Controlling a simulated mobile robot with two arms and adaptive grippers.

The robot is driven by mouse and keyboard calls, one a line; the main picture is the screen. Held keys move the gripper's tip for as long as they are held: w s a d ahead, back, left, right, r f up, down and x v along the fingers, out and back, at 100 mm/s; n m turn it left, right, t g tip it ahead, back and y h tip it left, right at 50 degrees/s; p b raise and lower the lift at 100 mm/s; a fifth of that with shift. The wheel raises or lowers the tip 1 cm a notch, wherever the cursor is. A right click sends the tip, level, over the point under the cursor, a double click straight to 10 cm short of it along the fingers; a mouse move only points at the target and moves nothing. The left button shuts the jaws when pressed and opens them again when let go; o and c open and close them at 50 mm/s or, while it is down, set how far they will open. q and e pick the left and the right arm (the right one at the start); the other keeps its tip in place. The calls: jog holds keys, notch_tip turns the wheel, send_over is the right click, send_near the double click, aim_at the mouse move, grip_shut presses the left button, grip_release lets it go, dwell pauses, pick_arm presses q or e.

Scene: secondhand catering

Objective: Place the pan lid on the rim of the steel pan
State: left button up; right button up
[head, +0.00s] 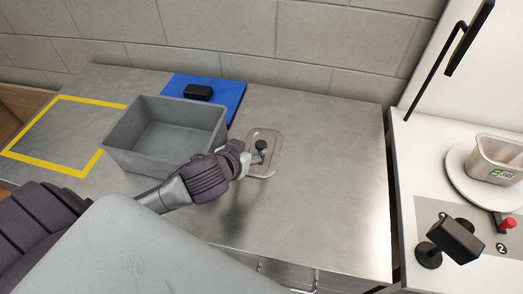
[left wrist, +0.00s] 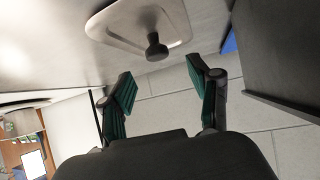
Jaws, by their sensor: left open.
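The pan lid (head: 264,170) is a pale rounded-rectangular lid with a black knob, lying flat on the steel table. My left gripper (head: 257,155) is open over the lid, close to its knob. In the left wrist view the lid (left wrist: 118,22) and its knob (left wrist: 156,46) show just beyond my two open green-padded fingers (left wrist: 160,78); nothing is between the pads. My right gripper is not in view.
A grey open bin (head: 150,150) stands left of the lid. Behind it a blue mat (head: 228,98) bears a black block (head: 198,92). Yellow tape (head: 88,165) marks an area at far left. A black device (head: 452,240) stands at right. The table (head: 330,170) right of the lid is clear.

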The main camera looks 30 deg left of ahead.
aim_at(260, 145)
pick_arm(q)
jog(key=shift+x, duration=0.75)
jog(key=shift+w+f, duration=0.2)
jog(key=shift+w, duration=0.1)
jog(key=shift+w+f, duration=0.1)
jog(key=shift+w, duration=0.05)
jog(key=shift+w+f, duration=0.15)
jog(key=shift+w, duration=0.15)
jog(key=p+x, duration=0.1)
jog(key=x, duration=0.2)
jog(key=shift+w+d+f, duration=0.1)
jog(key=shift+w+f, duration=0.4)
jog(key=shift+w, duration=0.05)
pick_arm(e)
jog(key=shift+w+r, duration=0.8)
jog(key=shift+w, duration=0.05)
pick_arm(q)
jog(key=shift+s, duration=0.1)
jog(key=shift+c, duration=1.4)
grip_shut()
